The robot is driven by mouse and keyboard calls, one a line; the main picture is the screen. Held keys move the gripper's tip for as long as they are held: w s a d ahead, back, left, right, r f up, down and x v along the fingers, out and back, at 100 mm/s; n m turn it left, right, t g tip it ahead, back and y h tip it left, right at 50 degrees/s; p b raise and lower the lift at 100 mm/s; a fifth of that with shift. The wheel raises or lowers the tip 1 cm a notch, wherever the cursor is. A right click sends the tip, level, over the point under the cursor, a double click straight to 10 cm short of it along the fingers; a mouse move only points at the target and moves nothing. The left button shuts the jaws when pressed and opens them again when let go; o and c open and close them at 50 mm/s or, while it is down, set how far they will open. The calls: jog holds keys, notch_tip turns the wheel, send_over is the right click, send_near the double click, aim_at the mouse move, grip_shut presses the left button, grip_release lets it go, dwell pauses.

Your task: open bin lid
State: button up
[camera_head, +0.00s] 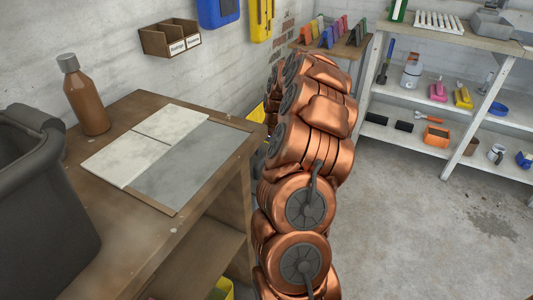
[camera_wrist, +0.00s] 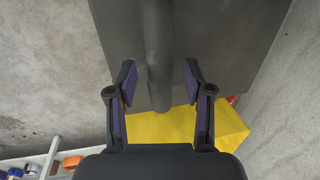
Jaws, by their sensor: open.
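In the wrist view a flat dark grey panel, apparently the bin lid (camera_wrist: 215,50), fills the upper middle. A thick dark grey bar (camera_wrist: 158,35) runs along it. Below the panel is a yellow body (camera_wrist: 175,126), apparently the bin. My gripper (camera_wrist: 159,78) is open, one finger on each side of the bar in the picture. I see no clear contact, and how deep the bar sits between the fingers is hard to judge. In the head view my copper-coloured arm hides the gripper and most of the bin; only a yellow bit (camera_head: 259,112) shows beside it.
A wooden workbench (camera_head: 190,235) at left holds a black tub (camera_head: 45,225), a brown bottle (camera_head: 85,100) and a board with tiles (camera_head: 165,150). White shelves (camera_head: 455,115) with tools stand at back right. Concrete floor (camera_head: 420,240) is clear at right. A brick wall runs behind.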

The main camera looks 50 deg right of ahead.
grip_shut()
dwell(0.4)
